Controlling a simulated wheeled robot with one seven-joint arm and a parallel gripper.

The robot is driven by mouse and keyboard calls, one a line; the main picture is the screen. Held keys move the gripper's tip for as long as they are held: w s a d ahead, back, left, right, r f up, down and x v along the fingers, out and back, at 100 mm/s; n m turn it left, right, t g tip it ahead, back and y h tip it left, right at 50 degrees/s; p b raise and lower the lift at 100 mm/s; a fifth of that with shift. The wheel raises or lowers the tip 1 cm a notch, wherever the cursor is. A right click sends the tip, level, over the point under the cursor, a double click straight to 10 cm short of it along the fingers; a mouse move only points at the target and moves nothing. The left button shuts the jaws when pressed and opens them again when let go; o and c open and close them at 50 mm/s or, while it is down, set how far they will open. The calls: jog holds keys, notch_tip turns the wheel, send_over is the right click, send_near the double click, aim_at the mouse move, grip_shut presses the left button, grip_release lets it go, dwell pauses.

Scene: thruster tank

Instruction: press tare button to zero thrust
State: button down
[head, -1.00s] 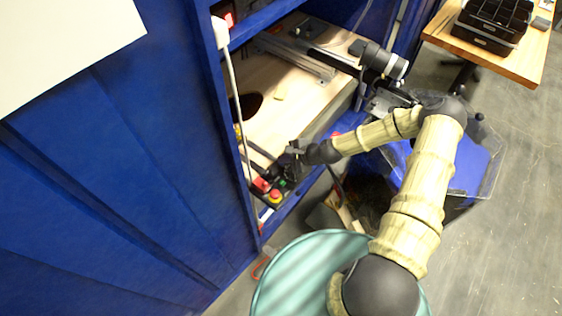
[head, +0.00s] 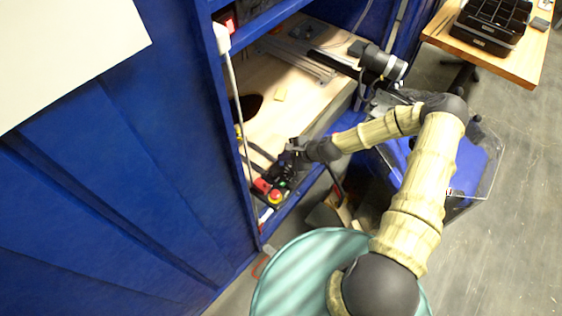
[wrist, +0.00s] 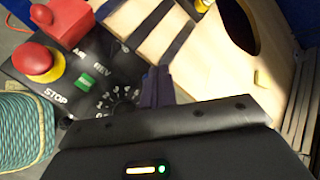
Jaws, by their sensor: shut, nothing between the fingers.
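A dark control panel (wrist: 105,68) fills the upper left of the wrist view. It has a red mushroom stop button on a yellow base (wrist: 38,62), a small green button (wrist: 86,81), a dial with white marks (wrist: 120,99) and white lettering. No tare label can be read. In the head view the stop button (head: 275,197) sits at the near left end of the wooden bench. My gripper (wrist: 155,84) is shut and empty, just right of the dial; contact cannot be told. In the head view my gripper (head: 287,168) is over the panel's far side.
A red box (wrist: 70,20) stands beside the panel. The wooden bench top (head: 290,105) has a dark round hole and metal rails. A blue frame post (head: 236,130) stands close on the left. A teal round surface (head: 305,265) is in front.

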aim_at(286, 167)
notch_tip(286, 167, up, 4)
jog(key=p, duration=0.2)
jog(key=shift+r+p, duration=0.15)
jog(key=shift+p, duration=0.2)
dwell(0.7)
jog(key=s+d+r+n+h, duration=0.2)
jog(key=s+d+r+n, duration=0.2)
jog(key=r, duration=0.5)
jog(key=s+d+r+n+g+h, duration=0.1)
jog(key=s+d+r+n+h, duration=0.2)
jog(key=s+d+r+n, duration=0.2)
jog(key=s+d+r+n+h, duration=0.3)
jog(key=s+d+r+n, duration=0.2)
jog(key=s+r, duration=0.4)
jog(key=w+v, duration=0.1)
jog(key=v, duration=0.4)
jog(key=shift+r, duration=0.15)
dwell(0.4)
dwell(1.9)
